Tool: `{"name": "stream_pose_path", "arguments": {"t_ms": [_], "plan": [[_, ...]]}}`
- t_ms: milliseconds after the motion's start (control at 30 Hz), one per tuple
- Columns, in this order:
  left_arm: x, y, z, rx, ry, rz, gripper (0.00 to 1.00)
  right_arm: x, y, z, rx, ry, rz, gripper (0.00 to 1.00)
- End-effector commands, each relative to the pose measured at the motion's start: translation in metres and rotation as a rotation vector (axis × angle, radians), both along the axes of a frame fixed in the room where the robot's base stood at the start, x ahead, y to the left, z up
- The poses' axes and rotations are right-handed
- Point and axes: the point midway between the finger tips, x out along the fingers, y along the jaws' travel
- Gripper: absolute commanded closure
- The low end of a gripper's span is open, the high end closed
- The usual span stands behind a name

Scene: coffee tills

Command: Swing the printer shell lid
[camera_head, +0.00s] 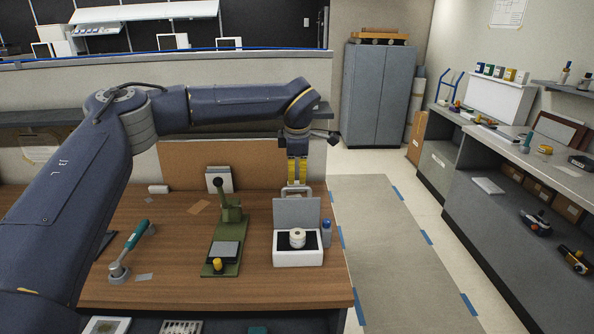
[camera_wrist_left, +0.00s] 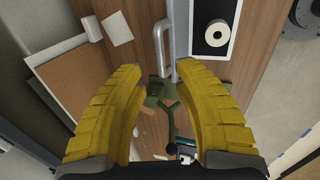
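The printer shell is a white box (camera_head: 298,258) at the right front of the wooden table, with its grey lid (camera_head: 296,213) standing up at the back. A looped grey handle (camera_head: 304,188) tops the lid. The handle (camera_wrist_left: 161,45) shows in the left wrist view just beyond the fingertips. A white paper roll (camera_head: 297,238) sits in the dark inside of the box; the roll (camera_wrist_left: 217,33) also shows in the wrist view. My left gripper (camera_head: 297,181), with yellow fingers, points down right above the handle. In the wrist view its fingers (camera_wrist_left: 157,70) are apart and empty.
A green lever press (camera_head: 226,238) stands left of the printer, and a blue bottle (camera_head: 327,233) close at its right. A teal-handled tool (camera_head: 128,250) lies farther left. A brown board (camera_head: 240,165) stands at the table's back. The aisle (camera_head: 395,250) at right is free.

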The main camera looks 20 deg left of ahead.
Motion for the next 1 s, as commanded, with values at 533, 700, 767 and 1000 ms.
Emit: {"name": "stream_pose_path", "arguments": {"t_ms": [533,700,767,1000], "plan": [[0.017,0.005,-0.061,-0.003,0.002,-0.001,0.69,0.000,0.000,0.000,0.000,0.000,0.000,0.56],[0.022,0.006,-0.072,-0.003,-0.002,-0.002,0.71,0.000,0.000,0.000,0.000,0.000,0.000,0.56],[0.022,0.006,-0.072,-0.003,-0.002,-0.002,0.78,0.000,0.000,0.000,0.000,0.000,0.000,0.56],[0.021,0.007,-0.072,-0.002,-0.001,-0.002,1.00,0.000,0.000,0.000,0.000,0.000,0.000,0.56]]}}
